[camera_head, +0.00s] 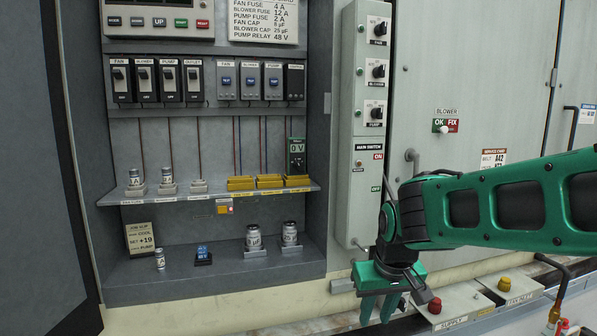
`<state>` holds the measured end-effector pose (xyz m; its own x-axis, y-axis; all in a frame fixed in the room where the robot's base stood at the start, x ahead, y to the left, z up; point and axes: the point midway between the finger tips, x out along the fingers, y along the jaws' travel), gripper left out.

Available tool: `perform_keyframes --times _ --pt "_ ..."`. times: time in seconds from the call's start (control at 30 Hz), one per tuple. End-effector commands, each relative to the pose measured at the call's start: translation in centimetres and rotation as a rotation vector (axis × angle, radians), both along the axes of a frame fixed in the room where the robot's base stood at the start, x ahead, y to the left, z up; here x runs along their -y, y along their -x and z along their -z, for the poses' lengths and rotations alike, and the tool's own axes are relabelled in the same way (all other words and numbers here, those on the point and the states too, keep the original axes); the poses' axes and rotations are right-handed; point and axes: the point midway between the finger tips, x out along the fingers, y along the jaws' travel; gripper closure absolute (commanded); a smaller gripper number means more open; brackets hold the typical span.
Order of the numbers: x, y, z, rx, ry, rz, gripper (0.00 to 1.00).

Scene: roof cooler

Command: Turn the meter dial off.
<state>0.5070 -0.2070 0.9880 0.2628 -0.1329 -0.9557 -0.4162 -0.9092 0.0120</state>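The meter (297,155) is a small dark green box with a pale display reading 0 V. It stands upright at the right end of the cabinet's middle shelf, behind a yellow tray. Its dial is too small to make out, so its setting cannot be told. My gripper (379,312) is green and points down, in front of and below the main switch panel. It is to the right of the meter, lower and well apart from it. Its fingers show a gap with nothing seen between them.
The shelf (216,197) holds fuses at left and yellow trays (270,182) beside the meter. Labelled switches (145,80) line the wall above. Capacitors (289,234) stand on the cabinet floor. Supply buttons (435,305) are at lower right.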

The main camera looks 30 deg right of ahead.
Motion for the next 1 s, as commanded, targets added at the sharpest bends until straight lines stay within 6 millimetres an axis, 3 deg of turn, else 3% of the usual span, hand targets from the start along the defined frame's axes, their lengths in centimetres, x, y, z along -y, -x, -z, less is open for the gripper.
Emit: perform_keyframes --times 0.1,0.3,0.5,0.7,0.83,1.0 --pt "1.7 -6.6 -2.4 0.191 0.12 -0.089 0.73" --pt "3.0 -16.6 -8.9 0.524 0.333 -0.223 0.73" --pt "2.7 -23.4 -16.9 0.832 0.534 -0.312 0.73" --pt "1.9 -26.2 -22.4 1.024 0.664 -0.347 0.73" --pt "1.7 -26.8 -23.9 1.076 0.7 -0.353 0.73" --pt "1.9 -28.0 -24.1 1.085 0.705 -0.353 0.73"
